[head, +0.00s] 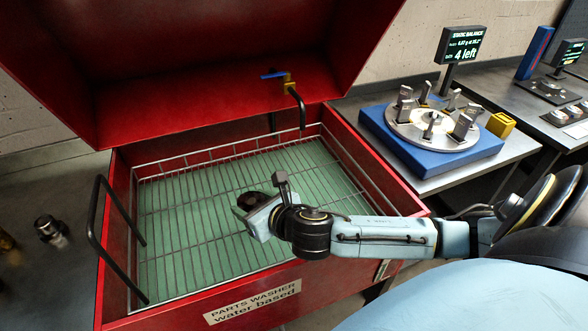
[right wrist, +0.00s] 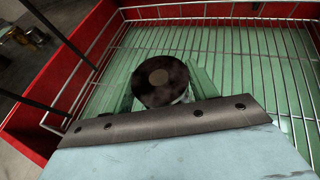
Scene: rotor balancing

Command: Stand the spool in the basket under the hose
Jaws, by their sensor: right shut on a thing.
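The spool (head: 247,201) is a dark, dirty round piece, partly hidden behind my right gripper (head: 257,212) in the head view. In the right wrist view the spool (right wrist: 160,80) shows its round dark end with a paler centre, between the fingers. My right gripper is shut on it, over the middle of the wire basket (head: 185,240). I cannot tell whether the spool touches the basket floor. The black hose (head: 299,108) hangs from a brass valve at the basket's back right, apart from the spool. My left gripper is not in view.
The basket sits in a red parts washer (head: 350,165) with its lid (head: 200,80) raised. A black handle (head: 97,225) stands at the left. A blue balancing stand (head: 440,155) is on the right bench. The basket floor around the gripper is clear.

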